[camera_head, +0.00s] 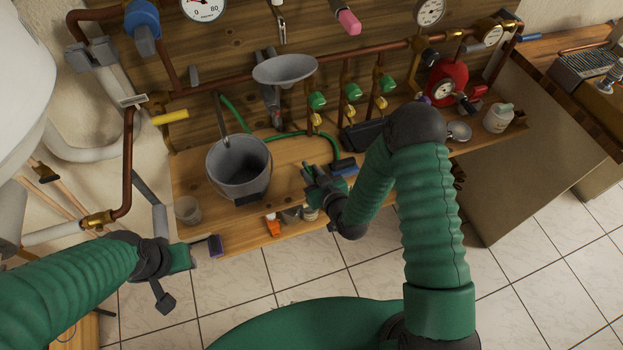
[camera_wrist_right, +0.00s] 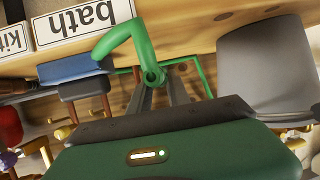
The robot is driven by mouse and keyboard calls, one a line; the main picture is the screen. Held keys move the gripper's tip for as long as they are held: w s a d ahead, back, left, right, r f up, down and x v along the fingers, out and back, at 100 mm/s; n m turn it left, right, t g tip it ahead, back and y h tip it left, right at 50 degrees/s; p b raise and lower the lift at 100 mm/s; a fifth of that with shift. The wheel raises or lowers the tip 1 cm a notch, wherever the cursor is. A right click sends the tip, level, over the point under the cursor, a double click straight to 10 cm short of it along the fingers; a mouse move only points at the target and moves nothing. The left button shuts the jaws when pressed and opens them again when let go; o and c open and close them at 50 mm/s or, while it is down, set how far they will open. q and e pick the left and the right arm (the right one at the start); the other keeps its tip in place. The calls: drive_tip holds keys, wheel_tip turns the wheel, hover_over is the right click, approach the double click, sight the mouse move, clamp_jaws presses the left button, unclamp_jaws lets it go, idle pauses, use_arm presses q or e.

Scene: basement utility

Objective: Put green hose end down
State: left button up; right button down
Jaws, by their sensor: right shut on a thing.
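The green hose (camera_head: 285,135) runs along the wooden bench beside the grey bucket (camera_head: 240,172). In the right wrist view the bent green hose end (camera_wrist_right: 138,42) has its open mouth at the fingertips. My right gripper (camera_head: 309,173) is shut on it, above the bench and to the right of the bucket; the fingers (camera_wrist_right: 158,86) also show in the wrist view. In the head view the held end is hard to make out against my green gripper. My left gripper (camera_head: 178,275) is low at the left, off the bench's front edge; its jaw state is unclear.
A funnel (camera_head: 285,69) and green-handled valves (camera_head: 352,91) are above the bench. A blue-topped block (camera_head: 344,168) lies right of my right gripper. A clear cup (camera_head: 188,210) stands left of the bucket. A lower shelf holds small items.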

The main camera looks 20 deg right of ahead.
wheel_tip(320, 180, down, 4)
drive_tip(key=b, duration=0.3)
drive_tip(key=shift+w+r, duration=0.1)
drive_tip(key=shift+r, duration=0.1)
drive_tip(key=c, duration=1.2)
unclamp_jaws()
